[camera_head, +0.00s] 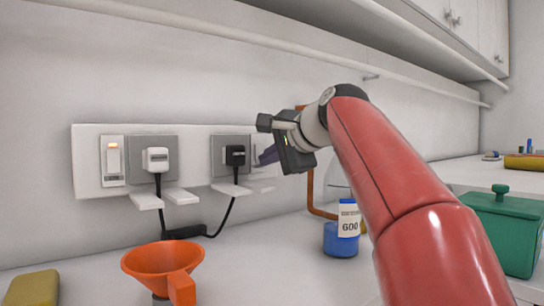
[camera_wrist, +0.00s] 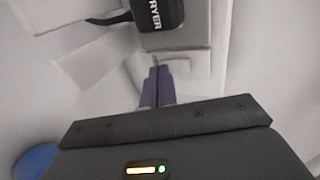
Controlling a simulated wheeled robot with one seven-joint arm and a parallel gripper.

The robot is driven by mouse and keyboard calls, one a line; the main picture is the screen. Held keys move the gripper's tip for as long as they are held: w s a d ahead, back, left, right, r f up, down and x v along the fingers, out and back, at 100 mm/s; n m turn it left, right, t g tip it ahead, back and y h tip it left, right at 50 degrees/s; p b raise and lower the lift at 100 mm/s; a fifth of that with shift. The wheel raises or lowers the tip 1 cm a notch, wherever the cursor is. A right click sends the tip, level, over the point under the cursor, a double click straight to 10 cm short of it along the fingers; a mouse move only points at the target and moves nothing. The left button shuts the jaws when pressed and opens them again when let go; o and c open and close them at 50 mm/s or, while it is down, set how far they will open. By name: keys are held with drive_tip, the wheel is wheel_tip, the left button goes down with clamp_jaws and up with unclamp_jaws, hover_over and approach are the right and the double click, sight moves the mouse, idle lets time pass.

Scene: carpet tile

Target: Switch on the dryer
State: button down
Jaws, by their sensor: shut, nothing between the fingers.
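A white wall panel (camera_head: 88,160) carries two grey sockets and rocker switches. A black plug (camera_head: 235,155) sits in the right socket; in the wrist view this plug (camera_wrist: 158,12) shows the letters "RYER", its first part cut off. The white switch beside the black plug (camera_head: 257,172) is mostly hidden behind my fingers; in the wrist view a white switch piece (camera_wrist: 178,66) shows at the fingertips. My gripper (camera_head: 266,156) has purple fingers, shut and empty, pointing at this switch. In the wrist view the fingertips (camera_wrist: 157,72) are at or very near it; contact cannot be told.
A white plug (camera_head: 156,159) and a left switch (camera_head: 113,160) with a lit orange mark are further left. White tabs (camera_head: 181,196) jut out below the sockets.

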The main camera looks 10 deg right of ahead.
drive_tip(key=shift+w+a+f+t+b, duration=0.15)
drive_tip(key=shift+f+b, duration=0.1)
drive_tip(key=shift+b, duration=0.3)
drive_tip(key=shift+w+d+f+t+b, duration=0.15)
drive_tip(key=shift+f+b, duration=0.1)
drive_tip(key=shift+b, duration=0.25)
drive_tip(key=shift+s+r+p, duration=0.1)
drive_tip(key=shift+r+p, duration=0.3)
drive_tip(key=shift+p, duration=0.1)
drive_tip(key=shift+r, duration=0.1)
drive_tip(key=shift+a+r+p, duration=0.1)
drive_tip(key=shift+r+p, duration=0.8)
drive_tip(key=shift+f, duration=0.1)
